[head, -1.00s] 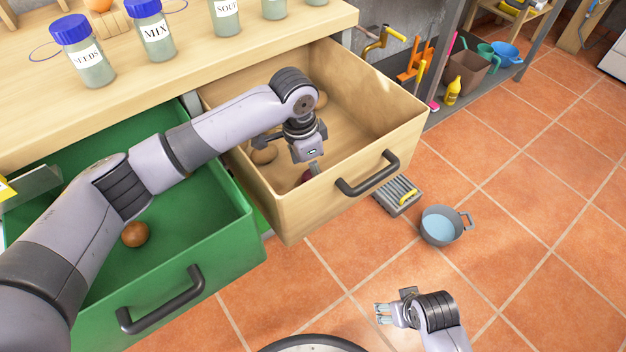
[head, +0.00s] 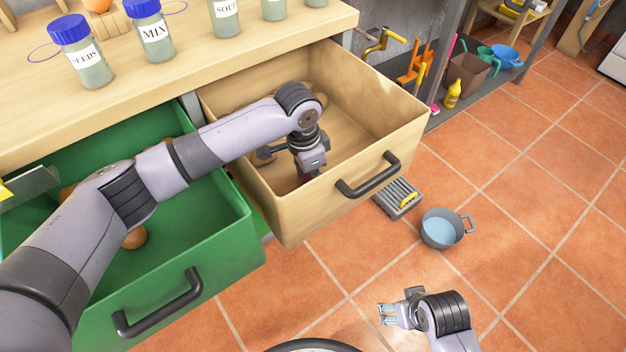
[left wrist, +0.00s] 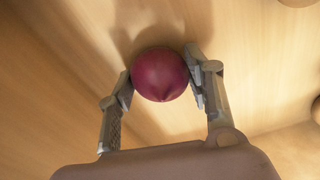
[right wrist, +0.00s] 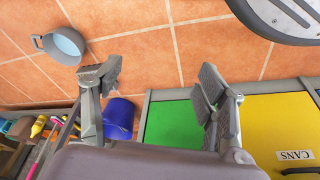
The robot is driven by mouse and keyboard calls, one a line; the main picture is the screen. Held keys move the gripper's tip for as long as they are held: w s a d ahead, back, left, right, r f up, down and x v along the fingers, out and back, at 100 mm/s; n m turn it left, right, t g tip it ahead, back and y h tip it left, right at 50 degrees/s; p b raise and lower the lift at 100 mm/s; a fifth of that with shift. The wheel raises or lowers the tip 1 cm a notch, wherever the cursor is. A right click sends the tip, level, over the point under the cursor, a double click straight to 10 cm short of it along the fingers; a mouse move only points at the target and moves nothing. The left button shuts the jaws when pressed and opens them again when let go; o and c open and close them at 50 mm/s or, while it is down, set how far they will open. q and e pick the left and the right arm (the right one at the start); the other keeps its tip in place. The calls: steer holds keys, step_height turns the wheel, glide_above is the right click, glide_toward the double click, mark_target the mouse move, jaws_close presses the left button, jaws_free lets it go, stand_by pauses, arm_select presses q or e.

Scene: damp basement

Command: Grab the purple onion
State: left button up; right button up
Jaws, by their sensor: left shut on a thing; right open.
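The purple onion (left wrist: 160,75) is round and dark red-purple in the left wrist view, over the light wood floor of the open wooden drawer (head: 385,125). My left gripper (left wrist: 162,80) has a finger on each side of the onion and is shut on it. In the head view my left arm reaches into the drawer, and the wrist and gripper hide most of the onion. My right gripper (head: 385,313) is open and empty above the tiled floor; its spread fingers also show in the right wrist view (right wrist: 155,85).
A green drawer (head: 215,225) with brown round items stands open at the left. Labelled jars (head: 152,32) stand on the workbench (head: 100,110). A grey pot (head: 440,230) and a grey slatted item (head: 398,197) are on the floor. The drawer walls surround my left gripper.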

arm_select(q)
steer(key=c, duration=0.5)
